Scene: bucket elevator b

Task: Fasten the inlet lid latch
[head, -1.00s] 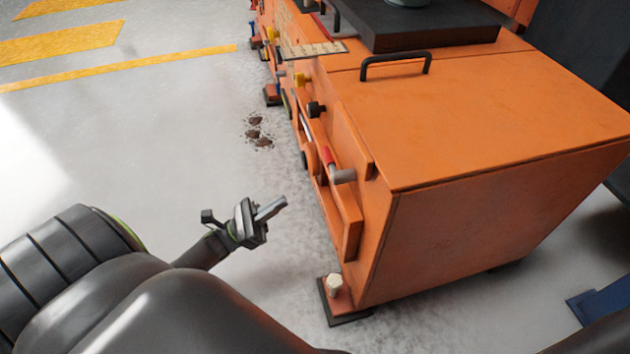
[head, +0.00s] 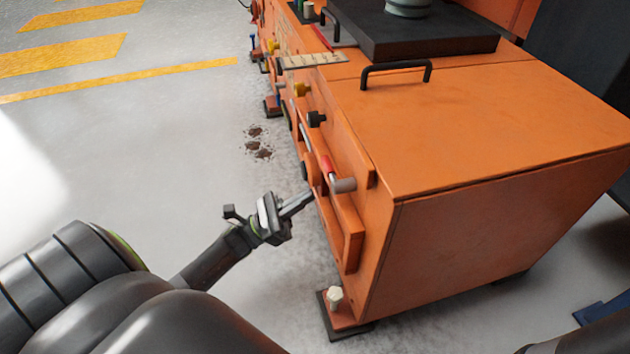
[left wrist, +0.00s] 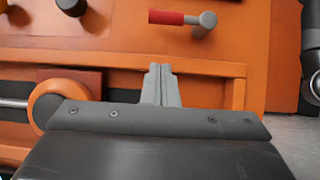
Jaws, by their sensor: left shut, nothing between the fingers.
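A lever with a red grip and a grey end (head: 337,178) sits on the side of the orange machine, below the lid edge; it looks like the latch. It also shows at the top of the left wrist view (left wrist: 185,18). The orange inlet lid (head: 490,115) lies flat and closed on top, with a black bar handle (head: 397,68). My left gripper (head: 306,197) is shut and empty. Its tips are close to the machine's side, just below and left of the lever; I cannot tell whether they touch the panel. My right gripper is not in view.
An orange ledge frame (head: 350,243) juts from the machine's side near the gripper. A foot with a white bolt (head: 335,297) stands below. The floor left of the machine is mostly clear.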

